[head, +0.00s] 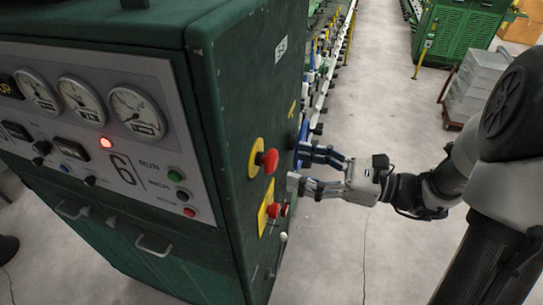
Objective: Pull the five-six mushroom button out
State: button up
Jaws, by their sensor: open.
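Two red mushroom buttons show on the narrow side face of the green cabinet. The upper mushroom button (270,161) stands out from a round yellow collar. The lower mushroom button (273,210) sits by a yellow plate (264,207), with another small red part close beside it. I cannot read which one is marked five-six. My gripper (297,168) is open, its two fingers pointing left at the side face, just right of the upper button and above the lower one. No button appears between the fingers; contact with the face cannot be told.
The cabinet front (110,130) carries gauges, a lit red lamp and a large 6. A spinning frame (322,65) runs back behind the cabinet. Grey crates (477,85) and another green machine (463,40) stand at the right rear. The aisle floor (385,85) is clear.

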aim_at(276, 161)
jog(key=x, duration=0.7)
jog(key=shift+a+p, duration=0.1)
jog(key=shift+p, duration=0.25)
jog(key=shift+c, duration=0.4)
